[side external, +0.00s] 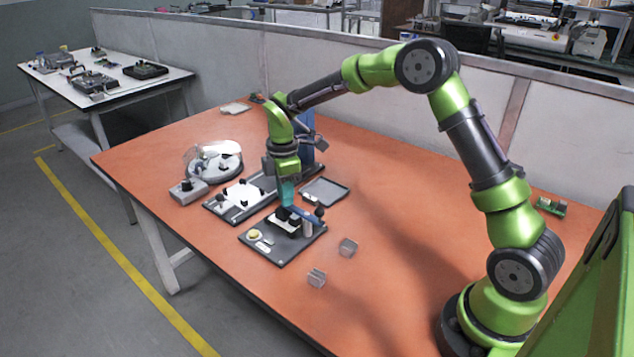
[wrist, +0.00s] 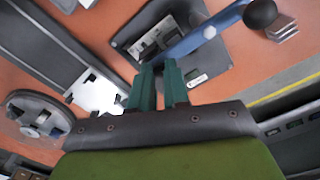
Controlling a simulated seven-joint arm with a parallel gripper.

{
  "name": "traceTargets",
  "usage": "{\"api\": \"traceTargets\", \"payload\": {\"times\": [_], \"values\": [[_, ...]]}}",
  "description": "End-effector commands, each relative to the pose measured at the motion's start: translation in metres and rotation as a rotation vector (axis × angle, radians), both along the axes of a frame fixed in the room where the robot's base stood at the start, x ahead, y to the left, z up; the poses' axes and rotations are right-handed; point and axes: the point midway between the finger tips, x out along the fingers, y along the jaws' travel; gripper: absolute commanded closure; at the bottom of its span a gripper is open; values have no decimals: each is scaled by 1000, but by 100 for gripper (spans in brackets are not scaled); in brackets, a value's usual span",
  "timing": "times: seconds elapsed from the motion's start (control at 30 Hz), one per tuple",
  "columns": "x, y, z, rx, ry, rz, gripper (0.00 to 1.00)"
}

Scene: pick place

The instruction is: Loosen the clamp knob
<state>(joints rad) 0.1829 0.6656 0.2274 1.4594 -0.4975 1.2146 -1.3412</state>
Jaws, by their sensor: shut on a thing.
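The clamp fixture (side external: 277,251) is a dark plate on the orange table, with blocks and a blue bar (side external: 305,216) on it. A black ball knob (side external: 319,211) is at the bar's right end; it also shows in the wrist view (wrist: 260,13). My gripper (side external: 287,204) points down over the fixture, with teal fingers. In the wrist view my gripper (wrist: 161,64) is shut at the other end of the blue bar (wrist: 195,38), apart from the black ball. The exact spot held is largely hidden by the fingers.
Two small metal blocks (side external: 347,247) (side external: 316,278) lie right of and in front of the fixture. A dark tray (side external: 325,191) and a long plate with white parts (side external: 222,208) are behind it. A round device (side external: 225,172) stands at the left.

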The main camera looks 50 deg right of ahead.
Motion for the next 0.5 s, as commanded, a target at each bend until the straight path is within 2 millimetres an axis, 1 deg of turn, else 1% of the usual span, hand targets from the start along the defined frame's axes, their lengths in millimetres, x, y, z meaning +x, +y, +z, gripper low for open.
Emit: {"api": "traceTargets", "payload": {"times": [0.03,0.27,0.3,0.43,0.5], "values": [[-2,-1,-5,-1,9,1,100],[-2,-1,-5,-1,9,0,100],[-2,-1,-5,-1,9,0,78],[-1,0,-3,-1,7,0,58],[-1,0,-3,0,6,-1,58]]}}
